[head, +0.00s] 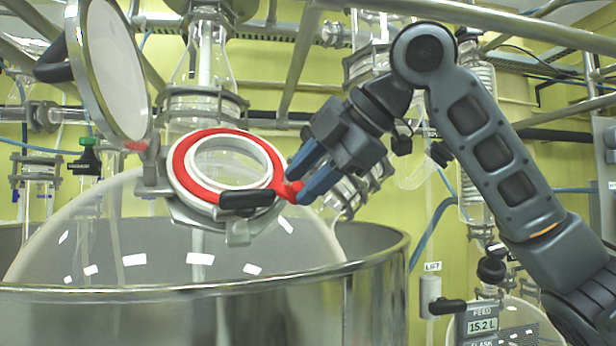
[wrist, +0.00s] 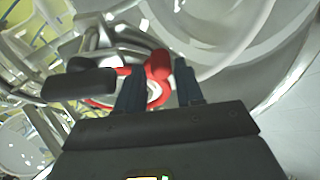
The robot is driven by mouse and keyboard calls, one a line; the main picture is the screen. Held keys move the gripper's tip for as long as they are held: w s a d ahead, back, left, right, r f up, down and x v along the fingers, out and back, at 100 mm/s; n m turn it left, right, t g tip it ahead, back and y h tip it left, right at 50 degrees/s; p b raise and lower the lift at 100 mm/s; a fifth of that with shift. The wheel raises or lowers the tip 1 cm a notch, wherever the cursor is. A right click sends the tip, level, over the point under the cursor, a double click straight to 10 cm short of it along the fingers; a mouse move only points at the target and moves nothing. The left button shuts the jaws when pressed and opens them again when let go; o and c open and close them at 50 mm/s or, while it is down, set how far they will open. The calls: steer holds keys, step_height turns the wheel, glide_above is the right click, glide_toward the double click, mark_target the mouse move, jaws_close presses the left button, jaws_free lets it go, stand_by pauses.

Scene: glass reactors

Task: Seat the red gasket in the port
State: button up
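The red gasket (head: 184,158) is a flat ring with a tab on its right side. In the head view it lies over the tilted round port (head: 210,211) on the glass vessel, roughly lined up with the pale ring. I cannot tell whether it sits flush. My gripper (head: 297,190) is at the port's right, its two blue fingers on either side of the tab. In the wrist view the red tab (wrist: 158,66) shows between the fingertips, which appear closed on it. Part of the gasket's lower edge is hidden behind a black handle (head: 247,199).
A round lid (head: 112,70) with a metal rim stands hinged open at the port's left. The clear glass dome (head: 130,235) sits in a steel vessel (head: 350,300) below. Clamped glassware and pipes (head: 300,60) crowd behind. A readout box (head: 482,325) is at lower right.

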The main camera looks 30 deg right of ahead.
steer(key=shift+d+r, duration=0.1)
steer(key=shift+r, duration=0.15)
steer(key=b+v, duration=0.1)
steer(key=v, duration=0.6)
steer(key=shift+s, duration=0.35)
